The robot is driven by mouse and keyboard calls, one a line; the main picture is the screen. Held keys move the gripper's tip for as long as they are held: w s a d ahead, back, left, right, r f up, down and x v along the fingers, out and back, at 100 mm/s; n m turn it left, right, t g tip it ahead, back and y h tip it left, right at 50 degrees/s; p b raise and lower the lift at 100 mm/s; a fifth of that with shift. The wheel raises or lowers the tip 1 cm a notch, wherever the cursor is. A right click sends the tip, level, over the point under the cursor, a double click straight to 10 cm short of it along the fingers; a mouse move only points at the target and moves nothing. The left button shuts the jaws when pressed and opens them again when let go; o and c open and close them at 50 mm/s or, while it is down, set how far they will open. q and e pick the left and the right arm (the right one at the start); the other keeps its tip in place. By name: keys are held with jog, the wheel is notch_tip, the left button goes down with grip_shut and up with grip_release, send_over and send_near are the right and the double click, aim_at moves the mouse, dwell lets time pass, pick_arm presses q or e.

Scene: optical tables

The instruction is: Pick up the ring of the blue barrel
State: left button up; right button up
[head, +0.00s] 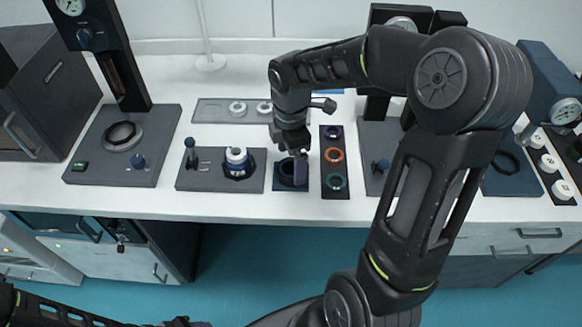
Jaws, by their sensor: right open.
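A dark blue ring (288,181) lies on a small dark blue square pad (292,188) near the front of the white table. My right gripper (299,172) points down at this ring, with its jaws open. Its finger overlaps the ring in the picture; I cannot tell whether they touch. Left of the pad, a round white-topped piece with a dark blue lower part (238,172) stands on a grey plate. I cannot tell which piece is the blue barrel. My left arm shows only at the bottom left, and its gripper fingers are out of view.
A black strip (335,193) right of the pad holds purple, orange and green rings. A grey tray (209,110) with white pieces lies behind. A press-like stand (89,170) is at left. My right arm covers much of the table's right side.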

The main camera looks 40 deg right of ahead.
aim_at(291, 168)
notch_tip(291, 168, down, 2)
jog(key=shift+f, duration=0.15)
jog(key=shift+c, duration=0.4)
jog(key=c, duration=1.3)
notch_tip(291, 168, up, 10)
jog(key=shift+r+b, duration=0.1)
jog(key=shift+b, duration=0.3)
dwell(0.4)
